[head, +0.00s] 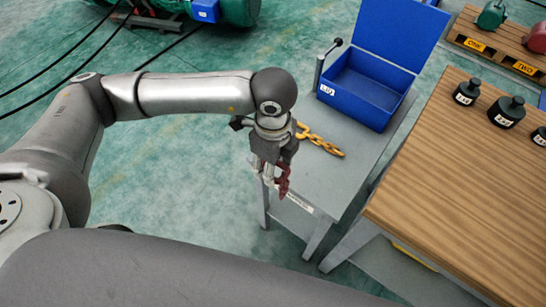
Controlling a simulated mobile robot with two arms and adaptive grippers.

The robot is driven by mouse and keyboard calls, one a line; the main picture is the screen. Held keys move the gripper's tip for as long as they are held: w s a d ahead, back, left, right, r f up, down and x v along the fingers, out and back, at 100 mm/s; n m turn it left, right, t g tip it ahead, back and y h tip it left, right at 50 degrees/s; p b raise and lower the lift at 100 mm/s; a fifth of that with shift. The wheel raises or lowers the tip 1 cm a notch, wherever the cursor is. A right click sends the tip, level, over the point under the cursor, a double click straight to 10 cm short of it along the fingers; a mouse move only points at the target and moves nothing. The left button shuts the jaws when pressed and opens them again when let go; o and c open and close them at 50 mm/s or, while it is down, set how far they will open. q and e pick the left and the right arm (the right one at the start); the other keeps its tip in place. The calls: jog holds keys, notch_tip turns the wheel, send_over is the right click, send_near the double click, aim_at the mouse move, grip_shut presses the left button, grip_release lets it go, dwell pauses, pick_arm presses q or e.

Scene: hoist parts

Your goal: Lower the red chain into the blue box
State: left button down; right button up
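The blue box (352,103) stands on a grey table with its lid (398,30) raised, and its visible inside looks empty. A small dark red chain (284,182) shows at the near left corner of the table, right by the fingers of my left gripper (271,180). The gripper points down and partly covers the chain. I cannot tell whether the fingers grip the chain or are only beside it, nor whether it touches the table. My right gripper is not in view.
A yellow chain (322,141) lies on the grey table (345,165) between my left gripper and the box. An upright lever (320,70) stands at the box's left side. A wooden bench (450,190) with dark weights (507,110) is at the right.

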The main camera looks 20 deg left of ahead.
pick_arm(q)
notch_tip(320, 180, up, 14)
jog(key=p, duration=0.8)
jog(key=shift+f, duration=0.25)
dwell(0.5)
